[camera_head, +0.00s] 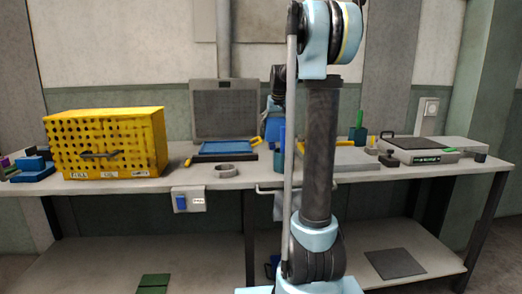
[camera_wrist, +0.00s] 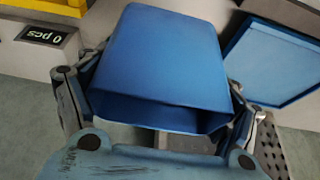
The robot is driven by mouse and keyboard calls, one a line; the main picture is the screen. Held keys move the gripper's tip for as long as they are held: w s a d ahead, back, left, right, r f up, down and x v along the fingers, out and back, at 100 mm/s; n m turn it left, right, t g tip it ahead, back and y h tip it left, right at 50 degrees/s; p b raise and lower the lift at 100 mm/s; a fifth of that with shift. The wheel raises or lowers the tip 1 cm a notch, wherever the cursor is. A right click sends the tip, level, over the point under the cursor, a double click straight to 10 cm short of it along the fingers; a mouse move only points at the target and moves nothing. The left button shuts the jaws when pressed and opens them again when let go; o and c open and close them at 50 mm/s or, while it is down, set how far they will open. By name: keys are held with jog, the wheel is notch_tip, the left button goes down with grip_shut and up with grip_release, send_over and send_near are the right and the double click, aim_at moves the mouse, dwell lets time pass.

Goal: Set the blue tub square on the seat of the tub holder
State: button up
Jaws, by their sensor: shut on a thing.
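The blue tub (camera_wrist: 165,55) fills the middle of the wrist view, with its open, dark side facing the camera. My gripper (camera_wrist: 163,82) is shut on it, one finger along each side. In the head view a blue patch, probably the tub (camera_head: 273,132), shows beside my arm above the bench. My arm hides most of the gripper there. I cannot tell the tub holder for certain. A blue-rimmed tray (camera_head: 228,147) lies flat at the back of the bench, left of the arm. A blue-rimmed panel (camera_wrist: 275,66) shows right of the tub in the wrist view.
A yellow perforated box (camera_head: 107,143) stands on the left of the bench. A dark-topped device (camera_head: 420,150) with a green display stands at right.

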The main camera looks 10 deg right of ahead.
aim_at(277, 124)
jog(key=shift+d+f, duration=0.2)
jog(key=shift+f, duration=3.65)
jog(key=o, duration=1)
jog(key=v, duration=1.2)
